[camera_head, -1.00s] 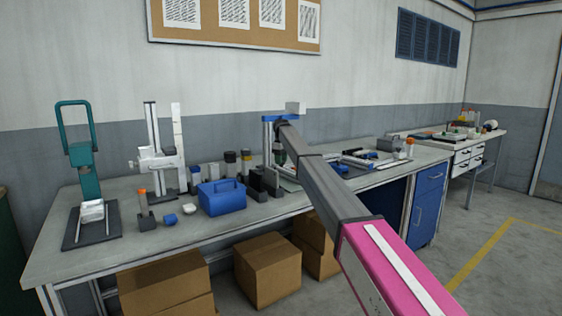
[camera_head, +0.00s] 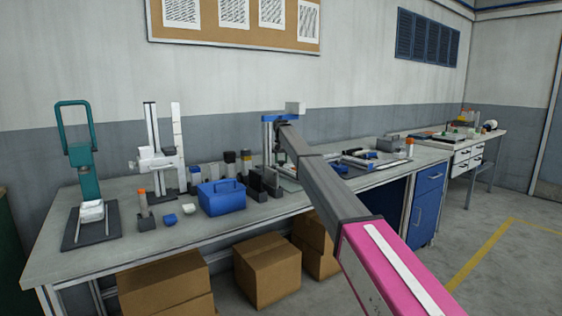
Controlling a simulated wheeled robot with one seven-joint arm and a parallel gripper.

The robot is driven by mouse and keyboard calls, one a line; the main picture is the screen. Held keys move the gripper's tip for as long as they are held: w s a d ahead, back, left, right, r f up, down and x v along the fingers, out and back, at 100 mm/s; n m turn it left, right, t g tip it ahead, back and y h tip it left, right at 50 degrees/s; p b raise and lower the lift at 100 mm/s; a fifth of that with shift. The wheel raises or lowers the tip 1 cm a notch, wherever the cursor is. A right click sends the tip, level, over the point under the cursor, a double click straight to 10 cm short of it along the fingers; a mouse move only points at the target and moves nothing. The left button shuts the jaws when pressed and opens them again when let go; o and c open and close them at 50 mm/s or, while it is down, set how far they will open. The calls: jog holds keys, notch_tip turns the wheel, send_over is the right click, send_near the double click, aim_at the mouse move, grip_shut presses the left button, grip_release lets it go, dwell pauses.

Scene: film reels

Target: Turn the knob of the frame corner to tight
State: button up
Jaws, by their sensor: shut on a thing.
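My arm reaches from the lower right to a blue-topped upright stand at the back of the bench. My gripper (camera_head: 280,158) points down below the wrist, small and partly covered by my arm. It is shut on what seems to be the knob of the frame corner, close to the bench top. The knob and frame corner are too small and too hidden to make out, and the knob's setting cannot be read.
A blue caddy (camera_head: 222,197) and dark blocks (camera_head: 257,186) stand left of my gripper. A teal press (camera_head: 85,170) and a white column stand (camera_head: 158,160) are farther left. Loose tools (camera_head: 360,160) lie to the right. Cardboard boxes (camera_head: 268,267) sit under the bench.

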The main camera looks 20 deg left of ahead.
jog(key=m, duration=0.4)
jog(key=shift+m, duration=0.3)
jog(key=m, duration=0.4)
jog(key=shift+d+m, duration=0.1)
jog(key=shift+m, duration=0.2)
jog(key=m, duration=0.4)
jog(key=shift+m, duration=0.3)
jog(key=shift+s+m, duration=0.1)
jog(key=shift+m, duration=1.9)
jog(key=o, duration=0.9)
jog(key=shift+r, duration=0.15)
